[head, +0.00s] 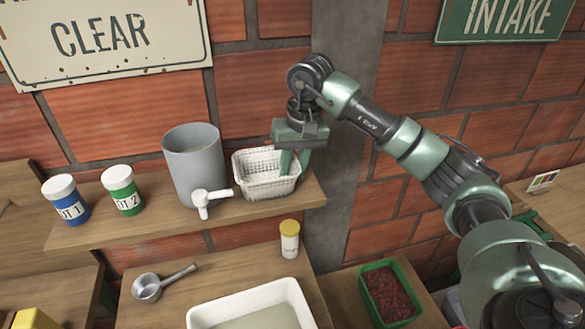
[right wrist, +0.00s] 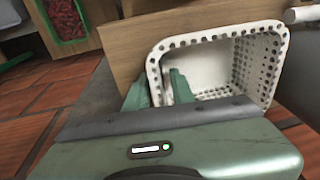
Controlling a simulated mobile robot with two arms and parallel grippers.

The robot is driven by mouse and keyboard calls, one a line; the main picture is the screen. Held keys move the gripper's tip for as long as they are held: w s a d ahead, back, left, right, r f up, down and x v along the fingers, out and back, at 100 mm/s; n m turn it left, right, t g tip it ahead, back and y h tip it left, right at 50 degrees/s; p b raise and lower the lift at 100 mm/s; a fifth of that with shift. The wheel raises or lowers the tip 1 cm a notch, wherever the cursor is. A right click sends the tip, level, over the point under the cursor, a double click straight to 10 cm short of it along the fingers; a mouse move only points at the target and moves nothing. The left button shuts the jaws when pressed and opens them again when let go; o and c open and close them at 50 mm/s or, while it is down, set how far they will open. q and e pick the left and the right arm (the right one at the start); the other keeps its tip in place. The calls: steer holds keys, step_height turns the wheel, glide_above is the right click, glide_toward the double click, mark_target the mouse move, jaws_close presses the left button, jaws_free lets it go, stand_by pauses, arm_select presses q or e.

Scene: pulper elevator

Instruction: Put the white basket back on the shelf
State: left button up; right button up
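The white basket (head: 262,184), a perforated open tub, stands upright on the wooden wall shelf (head: 150,222), near its right end. It looks empty. My right gripper (head: 294,163) comes down over the basket's right side. In the right wrist view one green finger is inside the basket (right wrist: 255,68) and the other outside, with the rim between them. My right gripper (right wrist: 158,85) appears shut on that rim; the exact contact is partly hidden. My left gripper is in neither view.
A grey bucket (head: 192,165) with a white tap stands close left of the basket. Blue (head: 66,198) and green (head: 123,188) lidded jars stand further left. Below are a yellow-capped bottle (head: 289,243), a saucepan (head: 147,287), a white tub (head: 205,317) and a green crate (head: 414,285).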

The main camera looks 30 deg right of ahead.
steer(key=shift+r, duration=0.5)
step_height(320, 180, up, 11)
steer(key=s+d+b, duration=0.1)
steer(key=b, duration=0.1)
steer(key=shift+s, duration=0.35)
stand_by(1.3)
